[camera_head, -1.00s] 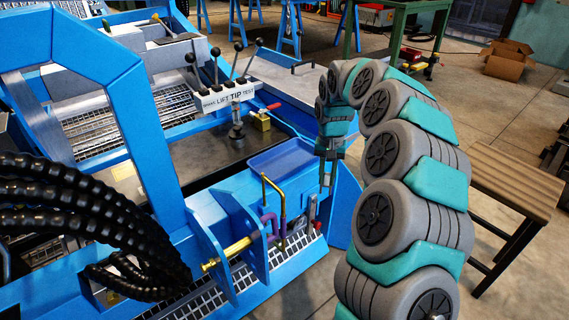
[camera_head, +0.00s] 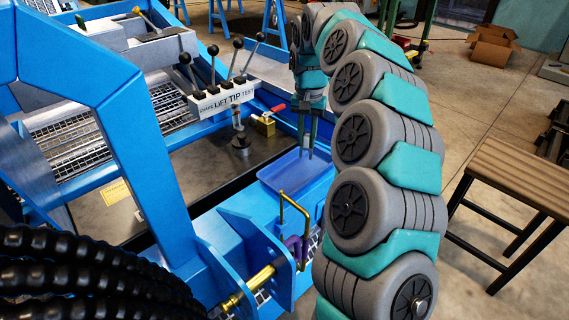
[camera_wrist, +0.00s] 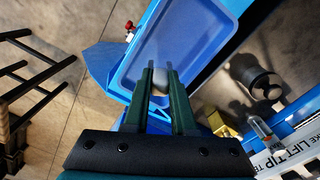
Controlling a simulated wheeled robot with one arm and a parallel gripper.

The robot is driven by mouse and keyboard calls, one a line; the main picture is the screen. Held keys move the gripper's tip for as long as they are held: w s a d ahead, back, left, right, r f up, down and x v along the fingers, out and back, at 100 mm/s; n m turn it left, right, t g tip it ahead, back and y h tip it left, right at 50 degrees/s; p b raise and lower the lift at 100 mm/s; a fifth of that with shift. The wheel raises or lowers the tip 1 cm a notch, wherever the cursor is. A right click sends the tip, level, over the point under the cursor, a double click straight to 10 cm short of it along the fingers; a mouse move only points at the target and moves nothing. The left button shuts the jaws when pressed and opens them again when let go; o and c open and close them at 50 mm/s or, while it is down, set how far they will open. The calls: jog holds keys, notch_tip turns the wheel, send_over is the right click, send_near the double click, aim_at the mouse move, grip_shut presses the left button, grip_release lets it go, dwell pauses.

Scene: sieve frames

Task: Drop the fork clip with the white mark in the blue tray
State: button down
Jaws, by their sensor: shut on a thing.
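The blue tray (camera_head: 270,178) is a shallow rectangular tray on the blue machine, behind the bent brass rod. My gripper (camera_head: 306,156) points down over the tray in the head view. In the wrist view the tray (camera_wrist: 205,22) lies beyond the fingertips. My gripper (camera_wrist: 158,68) there is shut on a small pale grey thing, the fork clip (camera_wrist: 158,78), whose shape is mostly hidden between the fingers. I cannot make out its white mark. In the head view the clip is too small to tell.
A lever block (camera_head: 225,98) with several black-knobbed levers stands left of the tray. A bent brass rod (camera_head: 282,205) rises in front of the tray. A wooden stool (camera_head: 520,180) stands at right.

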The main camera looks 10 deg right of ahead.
jog(key=shift+w+a, duration=0.1)
jog(key=shift+w, duration=0.1)
jog(key=shift+f, duration=0.2)
jog(key=b, duration=0.2)
send_over(304, 175)
jog(key=shift+a+f, duration=0.1)
jog(key=shift+f, duration=2.65)
jog(key=c, duration=0.7)
grip_release()
jog(key=shift+o, duration=0.2)
